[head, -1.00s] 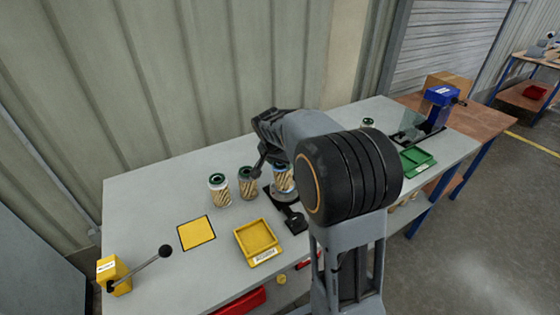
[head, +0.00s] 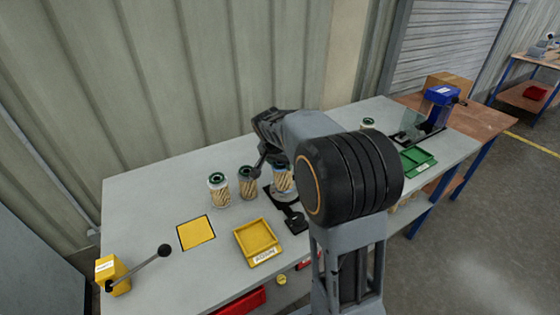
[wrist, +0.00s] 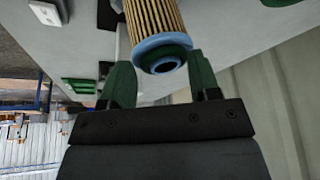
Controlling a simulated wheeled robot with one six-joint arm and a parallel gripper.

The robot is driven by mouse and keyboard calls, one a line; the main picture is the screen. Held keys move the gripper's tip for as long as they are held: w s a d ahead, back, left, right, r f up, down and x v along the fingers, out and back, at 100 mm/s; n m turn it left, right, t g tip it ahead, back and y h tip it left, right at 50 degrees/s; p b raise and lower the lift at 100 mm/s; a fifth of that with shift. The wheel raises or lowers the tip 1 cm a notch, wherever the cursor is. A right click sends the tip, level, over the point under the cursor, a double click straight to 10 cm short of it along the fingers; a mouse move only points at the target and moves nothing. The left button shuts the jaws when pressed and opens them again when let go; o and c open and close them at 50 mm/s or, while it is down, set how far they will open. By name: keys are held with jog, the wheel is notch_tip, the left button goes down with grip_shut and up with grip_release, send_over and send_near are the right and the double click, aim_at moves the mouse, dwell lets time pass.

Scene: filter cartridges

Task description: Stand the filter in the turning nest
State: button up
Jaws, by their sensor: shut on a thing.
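A pleated tan filter with a blue end ring (wrist: 163,45) is between the two green fingers of my gripper (wrist: 161,66) in the wrist view; the gripper is shut on it. In the head view this filter (head: 283,181) looks upright over the round disc of the black turning nest (head: 294,219), partly hidden by my arm. I cannot tell whether its bottom touches the nest. Two more filters with dark green tops stand just left of it, one nearer (head: 247,184) and one farther left (head: 219,191).
A yellow square (head: 196,233) and a yellow tray (head: 257,241) lie left and front of the nest. A yellow lever box (head: 112,273) is at the left end. A green tray (head: 417,161), another filter (head: 368,124) and a blue device (head: 441,97) are to the right.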

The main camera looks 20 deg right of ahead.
jog(key=o, duration=1.7)
jog(key=shift+f, duration=0.1)
jog(key=shift+c, duration=0.2)
jog(key=shift+r, duration=0.2)
jog(key=shift+r+p, duration=0.65)
jog(key=shift+r, duration=0.2)
jog(key=shift+r, duration=0.1)
jog(key=shift+r+p, duration=2.1)
jog(key=shift+r, duration=1.05)
